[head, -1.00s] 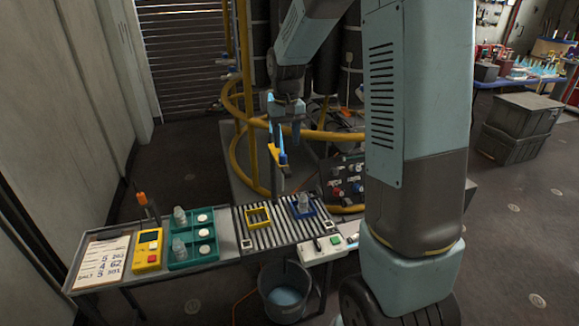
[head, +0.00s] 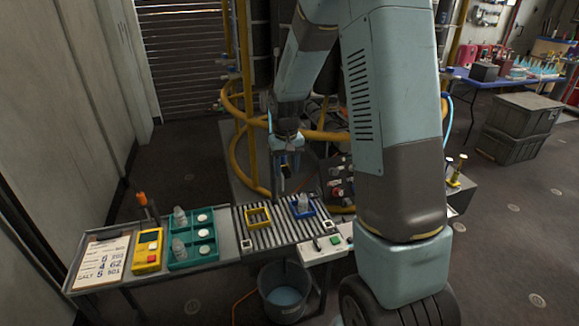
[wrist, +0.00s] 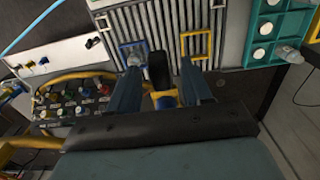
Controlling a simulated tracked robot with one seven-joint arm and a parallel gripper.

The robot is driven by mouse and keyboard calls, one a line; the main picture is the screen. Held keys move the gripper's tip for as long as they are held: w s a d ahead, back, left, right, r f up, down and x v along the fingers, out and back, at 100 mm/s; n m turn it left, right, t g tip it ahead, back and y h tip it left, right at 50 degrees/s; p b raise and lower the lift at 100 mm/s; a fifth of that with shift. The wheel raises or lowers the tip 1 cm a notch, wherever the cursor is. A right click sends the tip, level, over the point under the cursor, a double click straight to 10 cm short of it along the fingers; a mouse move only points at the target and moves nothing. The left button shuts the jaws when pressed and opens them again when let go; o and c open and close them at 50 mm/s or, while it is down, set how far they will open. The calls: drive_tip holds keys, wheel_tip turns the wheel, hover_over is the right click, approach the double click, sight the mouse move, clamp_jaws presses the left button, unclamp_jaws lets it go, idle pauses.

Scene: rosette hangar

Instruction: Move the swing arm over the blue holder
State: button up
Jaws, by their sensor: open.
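The blue holder (head: 303,213) sits on the slatted rack with a small clear bottle in it. It also shows in the wrist view (wrist: 124,46), just beyond the left fingertip. My gripper (head: 287,186) is open, pointing down above the back of the rack. In the wrist view, the swing arm (wrist: 159,70) appears as a dark bar with a yellow and blue part lower down, between my spread fingers (wrist: 158,80). Its end points toward the gap between the blue and yellow holders. Contact with the fingers cannot be told. In the head view my gripper mostly hides it.
A yellow holder (head: 258,218) stands left of the blue one, empty. A green tray (head: 192,243) with bottles and white caps, a yellow device (head: 148,251) and a clipboard (head: 101,263) lie further left. A bucket (head: 285,290) stands below. A knobbed panel (wrist: 75,100) is beside my gripper.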

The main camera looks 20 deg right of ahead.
drive_tip(key=shift+c, duration=0.5)
clamp_jaws()
